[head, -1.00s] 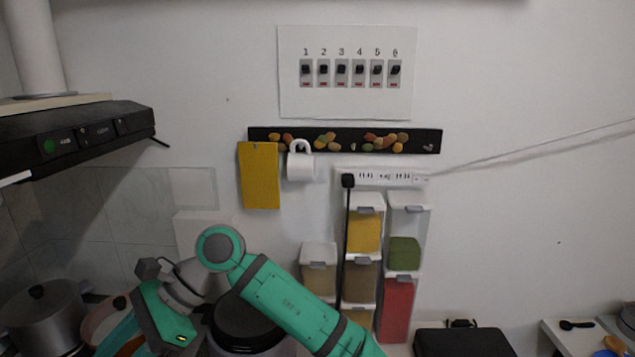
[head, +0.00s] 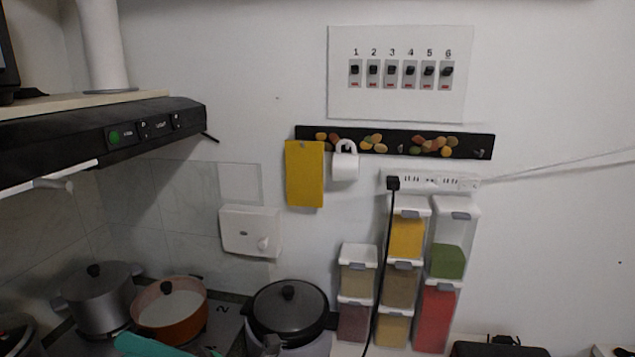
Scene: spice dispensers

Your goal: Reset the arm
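A piece of my green arm (head: 150,345) shows at the bottom edge of the head view, left of the middle. My gripper is out of the picture. The spice dispensers stand stacked against the wall at the right: yellow (head: 407,236), green (head: 447,262), red (head: 436,318) and brownish (head: 400,287) contents show through clear boxes with white lids. A shorter stack with a tan box (head: 358,279) stands just left of them.
A grey pot (head: 100,305) and an orange pan (head: 170,310) sit on the stove at the left. A dark-lidded cooker (head: 289,312) stands at the bottom middle. The range hood (head: 110,137) juts out at upper left. A black cord hangs from the power strip (head: 435,182).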

